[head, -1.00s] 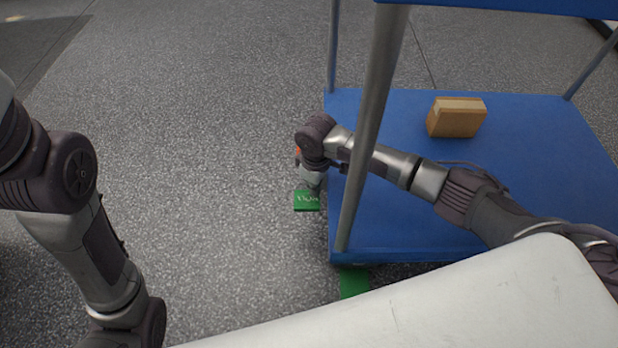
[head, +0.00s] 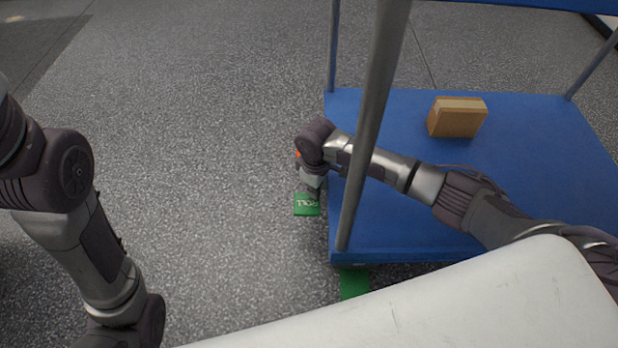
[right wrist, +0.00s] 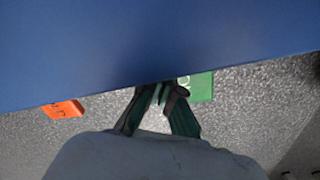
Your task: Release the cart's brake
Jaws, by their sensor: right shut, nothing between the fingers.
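The blue cart (head: 400,231) stands at the right, with its lower deck in view. A green pedal (head: 308,206) with white lettering that reads ROLL upside down sticks out past the deck's left edge. My right gripper (head: 311,192) is shut and points down at this pedal, its tips at or just above it; I cannot tell whether they touch. In the right wrist view the shut fingers (right wrist: 163,92) overlap the green pedal (right wrist: 201,88). An orange pedal (right wrist: 63,109) sits by the deck edge, left of the fingers. My left gripper is out of view.
A cardboard box (head: 456,118) sits on the deck. A grey cart post (head: 367,130) stands close to my right forearm. Another green piece (head: 354,283) shows under the deck's near edge. The floor (head: 215,130) left of the cart is clear.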

